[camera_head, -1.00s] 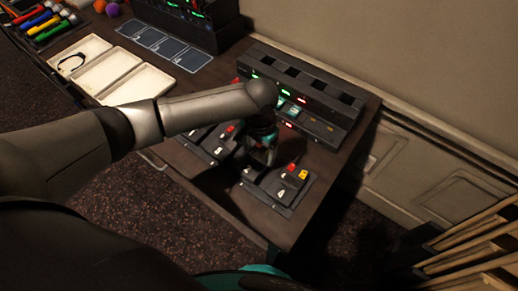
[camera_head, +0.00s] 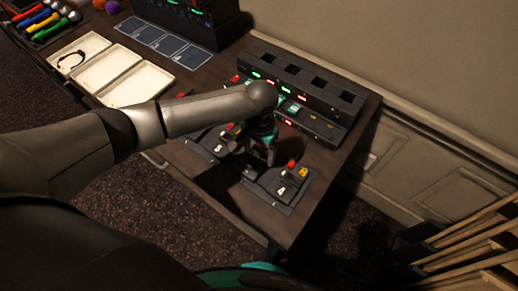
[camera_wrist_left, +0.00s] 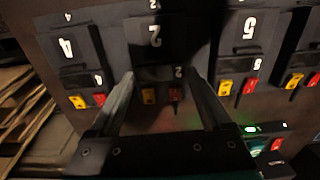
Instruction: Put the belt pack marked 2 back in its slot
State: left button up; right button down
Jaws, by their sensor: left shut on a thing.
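The belt pack marked 2 (camera_wrist_left: 155,55) is a dark box with a white 2 and one yellow and one red button, between my left gripper's fingers in the left wrist view. My left gripper (camera_wrist_left: 163,98) is shut on it. In the head view my left gripper (camera_head: 264,152) is over the row of packs, and its arm and fingers mostly hide pack 2. I cannot tell whether the pack touches the desk. The dark charging rack (camera_head: 322,92) with several open slots and red and green lights stands behind. My right gripper is not in view.
Pack 4 (camera_head: 282,187) lies close on one side of pack 2 and pack 5 (camera_wrist_left: 243,45) on the other. White trays (camera_head: 137,85) and dark cards (camera_head: 165,42) lie at the left. The desk's (camera_head: 330,165) right end is bare. A wooden rack (camera_head: 470,235) stands right of it.

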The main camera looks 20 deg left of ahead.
pick_arm(q)
jog(key=o, duration=1.3)
jog(key=shift+r, duration=0.1)
jog(key=shift+r+p, duration=3.5)
jog(key=shift+p, duration=0.9)
jog(key=shift+s+f, duration=0.1)
